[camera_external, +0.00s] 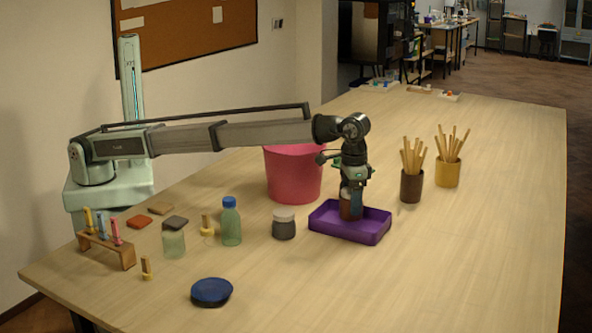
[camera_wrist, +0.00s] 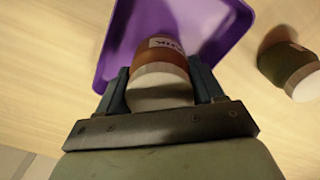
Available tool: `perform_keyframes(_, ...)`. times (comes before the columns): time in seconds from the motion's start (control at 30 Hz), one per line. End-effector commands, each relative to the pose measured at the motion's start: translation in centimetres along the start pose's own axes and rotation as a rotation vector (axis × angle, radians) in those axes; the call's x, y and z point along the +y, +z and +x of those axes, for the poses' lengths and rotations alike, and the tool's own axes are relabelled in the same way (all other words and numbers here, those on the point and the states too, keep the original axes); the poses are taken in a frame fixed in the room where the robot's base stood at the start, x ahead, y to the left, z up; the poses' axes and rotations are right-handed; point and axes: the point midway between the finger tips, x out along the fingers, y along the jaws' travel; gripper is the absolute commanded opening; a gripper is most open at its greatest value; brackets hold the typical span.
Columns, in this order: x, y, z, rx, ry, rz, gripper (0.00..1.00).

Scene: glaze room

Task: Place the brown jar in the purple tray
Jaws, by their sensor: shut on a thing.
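The brown jar (camera_external: 349,207) has a pale lid and is held between the fingers of my gripper (camera_external: 352,193). In the wrist view the jar (camera_wrist: 160,56) shows a label, and the gripper fingers (camera_wrist: 160,88) press on both sides of it. The purple tray (camera_external: 348,231) lies on the table directly below my gripper, and its wall also shows in the wrist view (camera_wrist: 107,62). The jar is over or inside the tray; I cannot tell whether its bottom touches the tray floor.
A dark jar with a pale lid (camera_external: 284,226) stands just left of the tray. A pink bucket (camera_external: 293,175) stands behind it. Brown (camera_external: 411,187) and yellow (camera_external: 447,173) cups of sticks stand at right. The table's right front is clear.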

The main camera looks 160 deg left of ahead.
Motion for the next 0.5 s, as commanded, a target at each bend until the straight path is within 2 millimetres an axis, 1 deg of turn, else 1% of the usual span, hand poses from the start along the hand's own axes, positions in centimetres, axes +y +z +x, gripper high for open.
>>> perform_keyframes(0.1, -0.1, 0.1, 1.6, -0.001, -0.001, 0.0, 0.26)
perform_keyframes(0.2, 0.0, 0.0, 2.5, 0.0, 0.0, 0.0, 0.26)
perform_keyframes(0.5, 0.0, 0.0, 2.7, 0.0, 0.0, 0.0, 0.26)
